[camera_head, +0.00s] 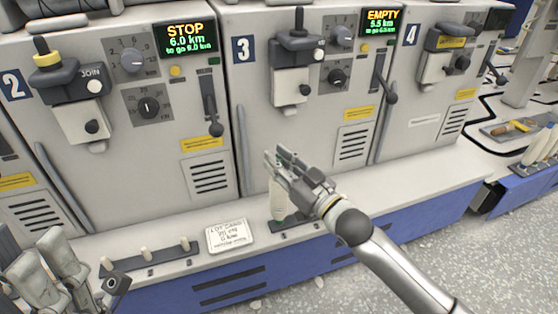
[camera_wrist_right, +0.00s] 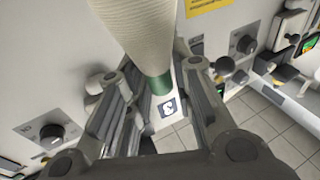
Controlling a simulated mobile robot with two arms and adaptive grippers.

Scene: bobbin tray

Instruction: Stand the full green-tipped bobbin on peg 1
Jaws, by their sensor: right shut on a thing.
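My right gripper (camera_head: 278,168) is shut on a cream bobbin (camera_head: 278,200) in front of machine 3. Another dark strip (camera_head: 160,262) to the left carries short cream pegs (camera_head: 147,253); I cannot read any peg number. My left gripper (camera_head: 68,268) is at lower left, its fingertips unclear.
A white lot card (camera_head: 229,236) lies on the ledge between the strips. Machine fronts with knobs and levers (camera_head: 213,118) stand close behind the ledge. At far right, a tray (camera_head: 515,128) and several pale bobbins (camera_head: 540,147) rest on another bench.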

